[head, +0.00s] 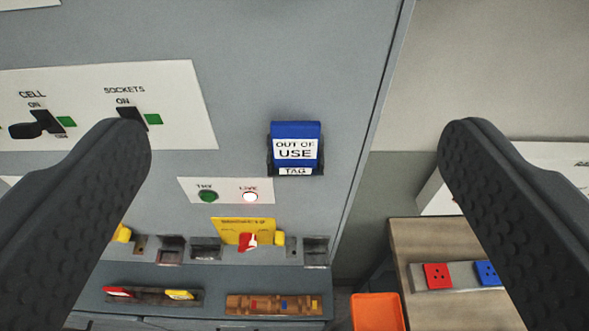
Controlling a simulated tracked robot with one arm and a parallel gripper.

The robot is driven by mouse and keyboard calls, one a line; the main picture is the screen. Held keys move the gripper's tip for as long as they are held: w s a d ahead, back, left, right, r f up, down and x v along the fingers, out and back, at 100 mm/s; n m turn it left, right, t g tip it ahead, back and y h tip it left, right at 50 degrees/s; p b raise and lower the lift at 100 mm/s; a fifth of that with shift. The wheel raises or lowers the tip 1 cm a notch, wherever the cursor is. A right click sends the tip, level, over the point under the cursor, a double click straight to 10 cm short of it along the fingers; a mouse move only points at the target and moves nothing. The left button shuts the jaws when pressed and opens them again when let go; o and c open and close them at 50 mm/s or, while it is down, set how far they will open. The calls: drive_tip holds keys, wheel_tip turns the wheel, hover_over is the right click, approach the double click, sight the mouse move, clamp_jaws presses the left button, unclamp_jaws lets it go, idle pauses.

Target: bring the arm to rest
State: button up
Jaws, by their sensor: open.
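My gripper (290,145) is open in the head view, with one dark ribbed finger at the left and the other at the right. Nothing is between the fingers close up. Beyond them stands a grey panel (300,50) with a blue "OUT OF USE" tag (297,130) in a dark holder. The left fingertip overlaps the lower part of the "SOCKETS" switch (131,117) in the picture; I cannot tell how far apart they are.
A "CELL" switch (37,125) is at the left. Below the tag are two lamps, green (208,196) and white (250,197), and a yellow plate with a red part (247,241). A wooden bench (405,235) with red and blue sockets and an orange bin (377,311) are lower right.

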drive_tip(key=shift+s+r, duration=0.25)
drive_tip(key=shift+s, duration=0.1)
wheel_tip(320, 180, down, 13)
drive_tip(key=b, duration=1.3)
drive_tip(key=shift+f, duration=0.15)
